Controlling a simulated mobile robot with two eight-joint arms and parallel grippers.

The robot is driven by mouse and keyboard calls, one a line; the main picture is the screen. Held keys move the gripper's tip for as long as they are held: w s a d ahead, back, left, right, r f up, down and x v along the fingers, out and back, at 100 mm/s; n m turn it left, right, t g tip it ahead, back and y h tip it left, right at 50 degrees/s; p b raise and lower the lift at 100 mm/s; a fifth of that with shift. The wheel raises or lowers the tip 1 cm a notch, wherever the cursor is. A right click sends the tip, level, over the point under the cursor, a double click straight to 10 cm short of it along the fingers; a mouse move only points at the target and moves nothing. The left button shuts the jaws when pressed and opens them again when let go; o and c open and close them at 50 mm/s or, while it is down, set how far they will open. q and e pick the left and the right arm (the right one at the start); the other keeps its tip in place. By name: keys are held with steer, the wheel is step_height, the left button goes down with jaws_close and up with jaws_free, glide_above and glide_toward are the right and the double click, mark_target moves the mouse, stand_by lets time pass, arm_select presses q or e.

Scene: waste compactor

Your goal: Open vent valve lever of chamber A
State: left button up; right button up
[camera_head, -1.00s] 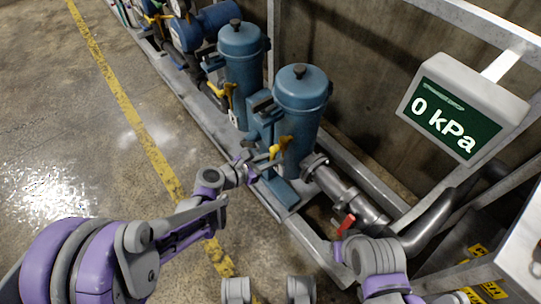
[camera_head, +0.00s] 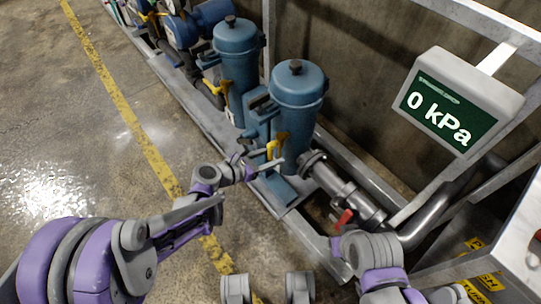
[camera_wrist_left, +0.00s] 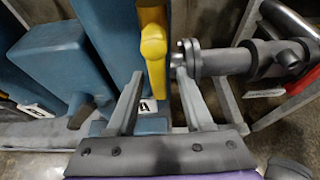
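A yellow lever (camera_head: 272,148) is on the front blue canister (camera_head: 298,95); a second yellow lever (camera_head: 215,88) is on the canister behind (camera_head: 238,60). My left gripper (camera_head: 267,165) is at the front lever. In the left wrist view, its two fingers (camera_wrist_left: 160,78) are apart, and the yellow lever (camera_wrist_left: 154,55) hangs down in the gap between them. I cannot tell whether a finger touches it. My right arm shows at the lower right, but I cannot make out its gripper.
A display (camera_head: 455,100) at the right reads 0 kPa. A metal pipe (camera_head: 345,190) with a red handle (camera_head: 342,220) runs right from the front canister. Grey frame rails surround the canisters. Floor with a yellow line (camera_head: 130,120) is open at the left.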

arm_select(q)
steer(key=p+v, duration=0.2)
steer(key=v, duration=0.8)
steer(key=shift+s+a+r, duration=0.2)
steer(key=shift+a, duration=0.1)
